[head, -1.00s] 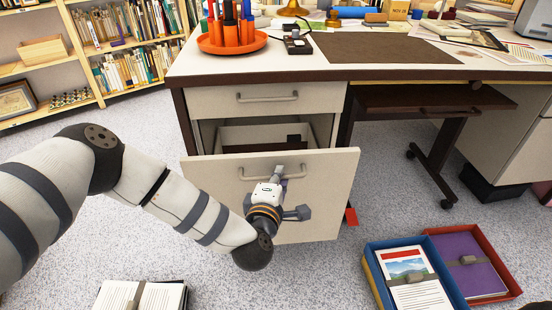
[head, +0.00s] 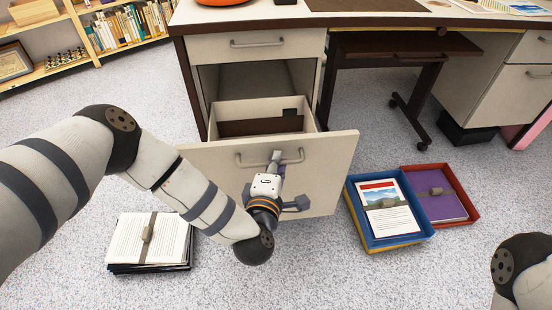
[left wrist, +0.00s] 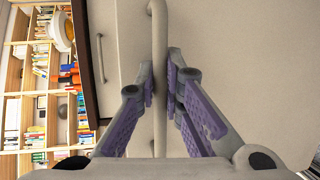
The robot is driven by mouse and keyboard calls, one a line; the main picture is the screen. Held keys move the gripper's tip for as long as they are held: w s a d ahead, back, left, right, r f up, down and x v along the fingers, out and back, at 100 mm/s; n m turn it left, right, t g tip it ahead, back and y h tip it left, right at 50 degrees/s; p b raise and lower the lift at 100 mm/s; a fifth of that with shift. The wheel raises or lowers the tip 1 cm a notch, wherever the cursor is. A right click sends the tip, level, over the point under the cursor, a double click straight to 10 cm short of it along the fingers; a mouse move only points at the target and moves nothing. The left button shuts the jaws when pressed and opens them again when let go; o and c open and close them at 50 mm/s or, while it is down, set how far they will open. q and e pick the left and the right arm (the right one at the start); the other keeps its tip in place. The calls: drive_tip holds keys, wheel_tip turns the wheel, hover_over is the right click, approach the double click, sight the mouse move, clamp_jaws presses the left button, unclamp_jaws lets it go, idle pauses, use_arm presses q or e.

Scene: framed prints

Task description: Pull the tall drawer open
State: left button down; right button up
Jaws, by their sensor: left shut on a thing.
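The tall drawer (head: 210,172) is the lower one of the desk's left pedestal, and it stands well out from the desk in the head view. Its open top shows a pale inside with a dark brown panel and a small black item. My left gripper (head: 277,160) is at the bar handle (head: 244,161) on the drawer front. In the left wrist view the two purple-padded fingers (left wrist: 161,78) are shut on the handle bar (left wrist: 158,130). My right gripper is not in view; only part of my right arm shows at the lower right.
The upper shallow drawer (head: 258,46) is closed. Blue and red trays (head: 425,231) with papers lie on the floor to the right. A strapped paper stack (head: 120,243) lies to the left. Speckled floor in front is mostly clear. A dark stand (head: 405,85) is under the desk.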

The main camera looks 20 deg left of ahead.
use_arm(q)
drive_tip(key=c, duration=2)
unclamp_jaws()
drive_tip(key=shift+o, duration=0.2)
drive_tip(key=v, duration=1.2)
drive_tip(key=shift+r, duration=0.1)
